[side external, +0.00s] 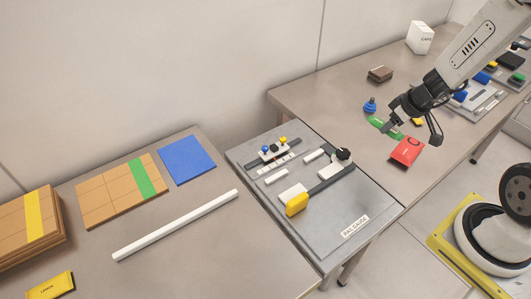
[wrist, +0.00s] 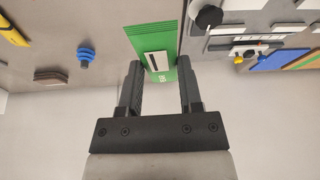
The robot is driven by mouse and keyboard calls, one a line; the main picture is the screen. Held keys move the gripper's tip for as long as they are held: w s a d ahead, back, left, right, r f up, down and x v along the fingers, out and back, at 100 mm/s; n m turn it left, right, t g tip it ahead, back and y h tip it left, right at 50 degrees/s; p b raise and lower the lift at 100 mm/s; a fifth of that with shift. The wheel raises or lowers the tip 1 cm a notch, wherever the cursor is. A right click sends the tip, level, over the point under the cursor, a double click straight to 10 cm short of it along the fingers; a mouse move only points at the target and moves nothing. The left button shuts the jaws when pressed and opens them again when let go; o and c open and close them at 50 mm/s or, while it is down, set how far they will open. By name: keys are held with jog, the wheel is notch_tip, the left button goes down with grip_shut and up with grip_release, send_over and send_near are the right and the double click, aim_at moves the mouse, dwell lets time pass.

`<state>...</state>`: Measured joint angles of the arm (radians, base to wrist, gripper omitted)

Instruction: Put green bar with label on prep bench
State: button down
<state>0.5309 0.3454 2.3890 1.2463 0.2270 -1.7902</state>
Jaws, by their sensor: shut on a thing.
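The green bar (side external: 378,123) is above the rear right table, partly hidden by my gripper (side external: 412,132) in the side view. In the wrist view the green bar (wrist: 152,38) lies between the two fingers of my gripper (wrist: 160,66), with a white and dark label facing the camera. My gripper is shut on it. A red packet (side external: 407,151) is just below and to the right of the gripper in the side view. I cannot tell from the pictures which table is called the prep bench; the rear right table (side external: 320,95) has bare grey room.
A blue knobbed part (side external: 370,105), a brown block (side external: 379,74) and a white box (side external: 420,38) stand on the rear table. The rail gauge table (side external: 330,250) adjoins the left table (side external: 190,260), which holds boards, a blue sheet (side external: 187,160) and a white rod (side external: 176,225).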

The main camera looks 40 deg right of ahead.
jog(key=shift+s+d+m, duration=0.3)
jog(key=shift+s+d, duration=0.3)
jog(key=shift+d, duration=0.15)
jog(key=w+d+f, duration=0.3)
jog(key=w+f, duration=0.1)
jog(key=w, duration=0.4)
send_near(356, 132)
jog(key=shift+w+a+f, duration=0.3)
jog(key=shift+w+f, duration=0.5)
jog(key=shift+f, duration=0.05)
jog(key=shift+w+d+f, duration=0.15)
jog(key=shift+w+f, duration=0.15)
jog(key=shift+f, duration=0.05)
jog(key=shift+w+d+f, duration=0.1)
jog(key=shift+w+f, duration=0.15)
jog(key=shift+f, duration=1.6)
jog(key=shift+f, duration=0.1)
